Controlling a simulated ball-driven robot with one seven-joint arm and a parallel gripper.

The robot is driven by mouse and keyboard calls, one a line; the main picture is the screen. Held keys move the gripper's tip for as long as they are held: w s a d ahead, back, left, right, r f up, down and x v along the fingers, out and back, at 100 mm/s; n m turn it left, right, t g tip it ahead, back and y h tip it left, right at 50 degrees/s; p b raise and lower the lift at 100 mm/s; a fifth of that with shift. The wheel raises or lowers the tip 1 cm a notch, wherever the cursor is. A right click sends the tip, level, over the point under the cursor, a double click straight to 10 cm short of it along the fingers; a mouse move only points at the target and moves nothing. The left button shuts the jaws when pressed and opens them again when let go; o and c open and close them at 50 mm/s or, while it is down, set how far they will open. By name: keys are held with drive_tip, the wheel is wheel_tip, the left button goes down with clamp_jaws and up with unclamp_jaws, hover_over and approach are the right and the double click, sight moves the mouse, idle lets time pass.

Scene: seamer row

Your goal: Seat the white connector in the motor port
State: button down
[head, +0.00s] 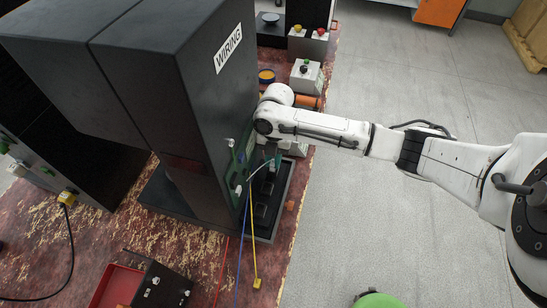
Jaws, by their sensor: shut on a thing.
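My gripper (272,156) is small in the head view, below my wrist and close to the green board on the side of the black WIRING cabinet (217,110). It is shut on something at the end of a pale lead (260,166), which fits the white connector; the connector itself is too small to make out. The green board (238,163) carries small white parts. I cannot tell which of them is the motor port, nor whether the held piece touches it.
Yellow (252,235), blue (241,245) and red (222,270) wires hang below the board; the yellow one ends in a yellow plug (257,283). A black tray (267,225) lies under my gripper. Button boxes (305,75) stand behind my wrist.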

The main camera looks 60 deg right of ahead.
drive_tip(key=shift+f, duration=0.2)
drive_tip(key=c, duration=1.1)
unclamp_jaws()
drive_tip(key=shift+r, duration=0.1)
